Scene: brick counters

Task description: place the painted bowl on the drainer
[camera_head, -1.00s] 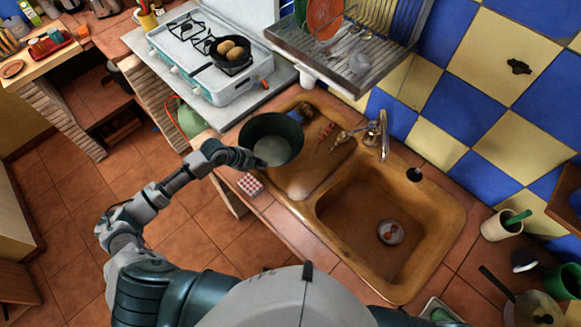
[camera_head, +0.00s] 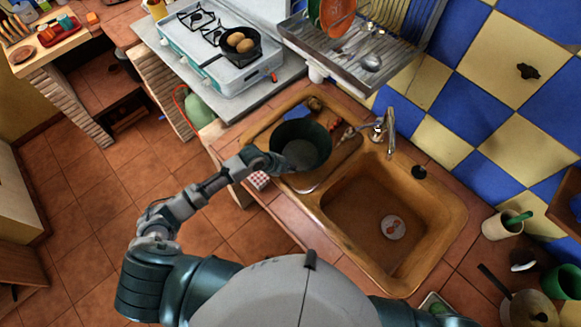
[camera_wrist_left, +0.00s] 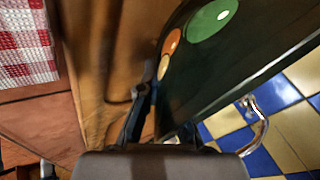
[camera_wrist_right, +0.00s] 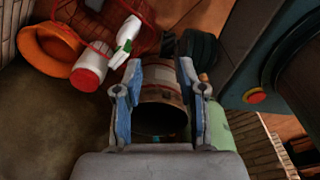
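The painted bowl (camera_head: 300,146) is dark green, with orange and green dots on its wall in the left wrist view (camera_wrist_left: 215,70). In the head view it is over the left part of the brown sink. My left gripper (camera_head: 268,160) is shut on the bowl's near left wall; the far finger is largely hidden by it in the left wrist view. A metal dish drainer (camera_head: 322,63) stands above the sink, holding plates and utensils.
The sink basin (camera_head: 350,205) holds a small dotted disc. The faucet (camera_head: 386,130) rises behind it. A stove (camera_head: 225,68) with a pan stands to the left of the drainer. Cups and a pan crowd the right counter.

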